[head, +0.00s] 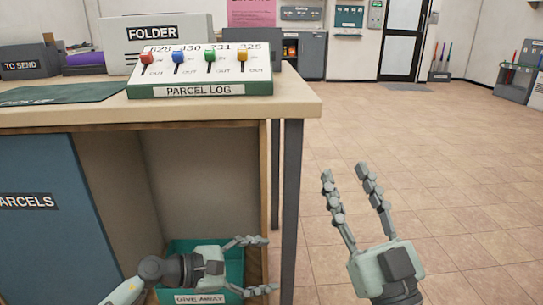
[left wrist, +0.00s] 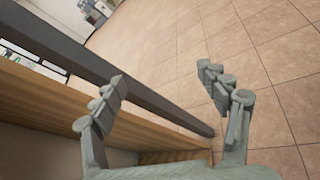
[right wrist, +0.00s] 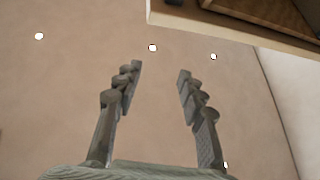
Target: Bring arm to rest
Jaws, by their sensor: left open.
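My left gripper (head: 262,265) is open and empty. In the head view it reaches in from the left, low in front of the desk's open compartment, and overlaps the teal give-away bin (head: 198,298). In the left wrist view its fingers (left wrist: 162,85) are spread, with a desk leg and floor tiles beyond them. My right gripper (head: 346,172) is open and empty, fingers pointing up, over the floor to the right of the desk. In the right wrist view its fingers (right wrist: 158,75) stand apart against the ceiling.
The desk top (head: 300,100) bears a parcel log board (head: 200,90) with coloured sliders, and a folder box (head: 150,32). A dark desk leg (head: 290,190) stands between my two grippers. Tiled floor (head: 440,170) is clear to the right. The desk edge overhangs in the right wrist view (right wrist: 235,25).

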